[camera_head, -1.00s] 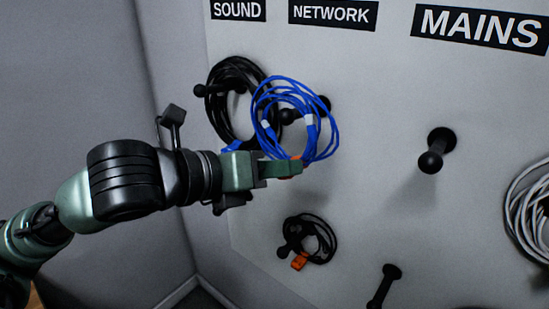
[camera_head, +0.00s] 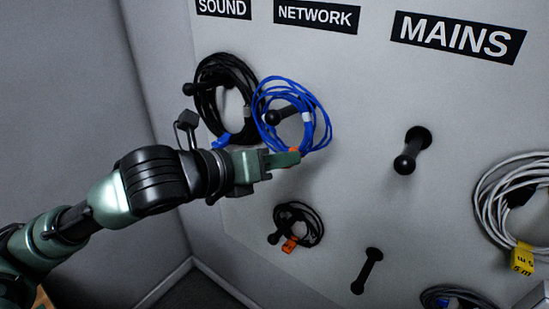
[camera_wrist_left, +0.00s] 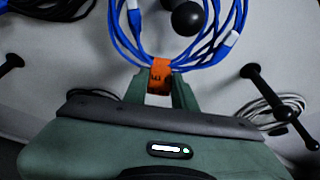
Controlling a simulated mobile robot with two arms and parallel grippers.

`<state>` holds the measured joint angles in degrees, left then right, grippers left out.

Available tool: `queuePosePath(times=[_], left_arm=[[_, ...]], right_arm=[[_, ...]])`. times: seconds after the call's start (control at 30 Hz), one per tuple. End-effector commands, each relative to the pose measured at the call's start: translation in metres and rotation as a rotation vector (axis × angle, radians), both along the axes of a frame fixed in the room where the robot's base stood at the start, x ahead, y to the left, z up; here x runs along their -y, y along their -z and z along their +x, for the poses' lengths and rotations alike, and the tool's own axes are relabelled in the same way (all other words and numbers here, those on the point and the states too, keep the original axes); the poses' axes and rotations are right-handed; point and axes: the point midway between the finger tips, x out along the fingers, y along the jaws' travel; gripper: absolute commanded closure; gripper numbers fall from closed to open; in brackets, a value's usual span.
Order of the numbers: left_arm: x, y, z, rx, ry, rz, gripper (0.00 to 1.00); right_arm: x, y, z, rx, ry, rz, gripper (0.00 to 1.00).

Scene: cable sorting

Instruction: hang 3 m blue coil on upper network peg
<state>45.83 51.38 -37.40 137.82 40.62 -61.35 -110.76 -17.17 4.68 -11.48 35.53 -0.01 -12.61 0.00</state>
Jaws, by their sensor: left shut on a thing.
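The blue coil (camera_head: 328,125) stands upright in front of the board below the NETWORK sign (camera_head: 317,15). My left gripper (camera_head: 294,157) is shut on its orange tag at the bottom of the loop; the tag also shows between the fingers in the left wrist view (camera_wrist_left: 160,76). The upper network peg's round knob (camera_head: 273,118) shows inside the loop, and in the left wrist view the knob (camera_wrist_left: 187,18) is between the blue strands. I cannot tell how far along the peg the coil sits. My right gripper is out of view.
A black coil (camera_head: 203,104) hangs at the upper sound peg, close left of the blue coil. A small black coil (camera_head: 318,225) hangs below. A white coil (camera_head: 484,205) hangs at right.

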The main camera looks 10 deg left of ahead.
Motion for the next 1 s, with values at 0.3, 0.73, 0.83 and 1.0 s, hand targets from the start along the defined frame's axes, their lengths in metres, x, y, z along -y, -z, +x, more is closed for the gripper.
queuePosePath(times=[0.3, 0.73, 0.83, 1.0], left_arm=[[0.009, 0.003, 0.021, 0.002, 0.0, -0.002, 1.0], [0.014, 0.021, 0.036, 0.0, -0.001, 0.001, 1.0], [0.015, 0.025, 0.037, 0.001, -0.001, 0.0, 1.0], [0.015, 0.029, 0.038, 0.001, 0.0, 0.0, 1.0]], right_arm=[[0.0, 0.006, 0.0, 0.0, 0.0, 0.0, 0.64], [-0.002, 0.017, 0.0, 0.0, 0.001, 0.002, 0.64], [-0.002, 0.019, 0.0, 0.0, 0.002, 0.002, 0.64], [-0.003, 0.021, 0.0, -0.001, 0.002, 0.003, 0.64]])
